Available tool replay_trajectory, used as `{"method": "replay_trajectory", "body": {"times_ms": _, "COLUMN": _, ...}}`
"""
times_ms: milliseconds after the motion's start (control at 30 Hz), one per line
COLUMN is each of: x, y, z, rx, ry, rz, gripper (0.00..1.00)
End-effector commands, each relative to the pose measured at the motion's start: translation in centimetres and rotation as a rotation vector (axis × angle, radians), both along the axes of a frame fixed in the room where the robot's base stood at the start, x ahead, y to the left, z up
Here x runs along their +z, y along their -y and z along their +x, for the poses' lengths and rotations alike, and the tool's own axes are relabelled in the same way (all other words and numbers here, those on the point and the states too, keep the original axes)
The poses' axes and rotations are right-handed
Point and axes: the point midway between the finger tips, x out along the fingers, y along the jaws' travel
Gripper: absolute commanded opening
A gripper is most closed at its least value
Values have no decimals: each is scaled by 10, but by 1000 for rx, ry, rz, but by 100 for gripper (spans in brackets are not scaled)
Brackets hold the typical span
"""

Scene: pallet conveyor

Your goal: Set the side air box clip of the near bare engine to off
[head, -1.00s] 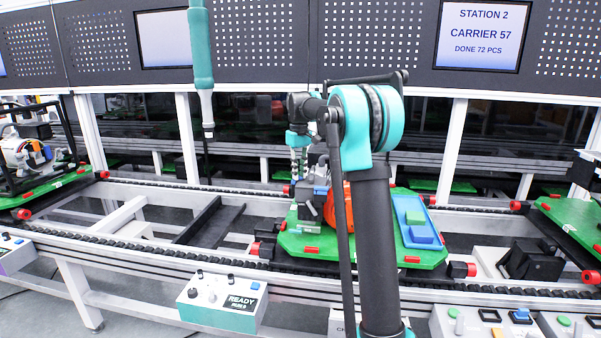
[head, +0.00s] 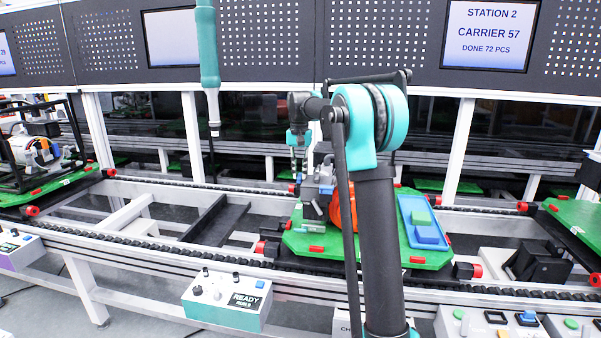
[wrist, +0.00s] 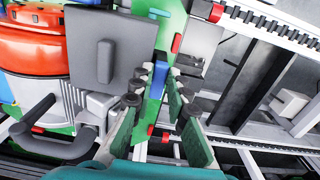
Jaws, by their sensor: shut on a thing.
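The near bare engine, with an orange-red body (wrist: 30,45), sits on a green pallet (head: 400,259) on the conveyor, partly behind my arm in the head view. Its grey air box (wrist: 88,65) has a dark raised bar on its face in the wrist view. My gripper (wrist: 150,72) is beside the air box, its fingertips close together at the box's side. It is shut on the side air box clip, mostly hidden between the fingertips, so its setting cannot be read. In the head view my gripper (head: 298,170) hangs at the engine's left side.
A blue tray (head: 408,216) with a green and a blue block lies on the pallet's right. A teal READY box (head: 222,302) stands in front of the rail. A hanging tool (head: 209,75) is left of my arm. Another engine pallet (head: 55,188) is at far left.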

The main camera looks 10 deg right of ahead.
Motion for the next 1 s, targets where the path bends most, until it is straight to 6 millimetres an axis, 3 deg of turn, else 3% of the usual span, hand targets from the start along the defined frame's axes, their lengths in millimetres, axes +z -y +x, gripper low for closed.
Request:
{"method": "replay_trajectory", "body": {"times_ms": 600, "x": 0, "y": -1, "z": 0, "rx": -39, "ry": 0, "rz": 0, "gripper": 0}}
{"method": "replay_trajectory", "body": {"times_ms": 633, "x": 0, "y": -1, "z": 0, "rx": -39, "ry": 0, "rz": 0, "gripper": 19}}
{"method": "replay_trajectory", "body": {"times_ms": 767, "x": 0, "y": -1, "z": 0, "rx": -38, "ry": 0, "rz": 0, "gripper": 35}}
{"method": "replay_trajectory", "body": {"times_ms": 1000, "x": 0, "y": -1, "z": 0, "rx": -38, "ry": 0, "rz": 0, "gripper": 36}}
